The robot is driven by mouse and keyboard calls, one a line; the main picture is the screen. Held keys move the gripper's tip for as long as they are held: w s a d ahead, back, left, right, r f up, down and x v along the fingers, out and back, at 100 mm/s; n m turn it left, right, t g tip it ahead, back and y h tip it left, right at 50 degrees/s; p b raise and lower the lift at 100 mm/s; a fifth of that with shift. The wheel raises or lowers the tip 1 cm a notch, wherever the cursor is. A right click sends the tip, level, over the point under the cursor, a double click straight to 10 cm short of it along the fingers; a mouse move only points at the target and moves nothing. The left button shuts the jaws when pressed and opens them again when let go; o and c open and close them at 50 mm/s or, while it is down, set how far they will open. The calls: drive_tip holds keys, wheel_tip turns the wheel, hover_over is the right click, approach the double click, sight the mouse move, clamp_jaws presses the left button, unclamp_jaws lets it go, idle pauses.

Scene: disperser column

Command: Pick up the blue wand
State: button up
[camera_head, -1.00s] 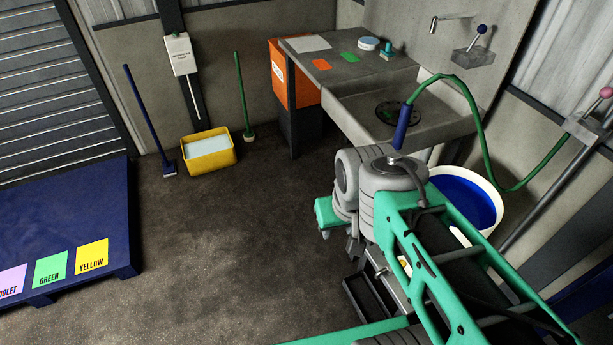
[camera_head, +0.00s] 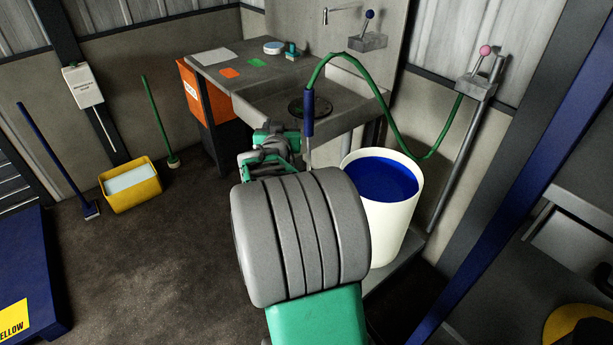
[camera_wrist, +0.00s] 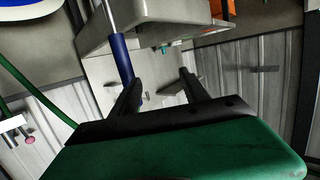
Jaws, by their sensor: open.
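The blue wand (camera_head: 308,115) hangs upright from a green hose in front of the sink, with a thin metal rod below its blue handle. In the head view my arm hides most of the fingers.
A white bucket of blue liquid (camera_head: 410,215) stands right of my arm. The sink counter (camera_head: 240,85) is behind the wand. The green hose (camera_head: 440,135) loops right to a wall pipe. A yellow tub (camera_head: 131,190) stands on open floor at left.

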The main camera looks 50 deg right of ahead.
sight(308, 106)
drive_tip(key=s+d+h, duration=0.1)
drive_tip(key=d, duration=0.1)
drive_tip(key=s+d+h, duration=0.1)
drive_tip(key=d, duration=0.1)
drive_tip(key=s+d+m, duration=0.1)
drive_tip(key=d, duration=0.1)
drive_tip(key=shift+s+r+h, duration=0.15)
drive_tip(key=shift+s+h, duration=0.05)
drive_tip(key=shift+h, duration=0.2)
drive_tip(key=x, duration=0.7)
drive_tip(key=shift+d+r+p, duration=0.25)
drive_tip(key=shift+d+p, duration=0.15)
drive_tip(key=shift+d, duration=0.05)
drive_tip(key=shift+a, duration=0.1)
clamp_jaws()
drive_tip(key=shift+r, duration=0.15)
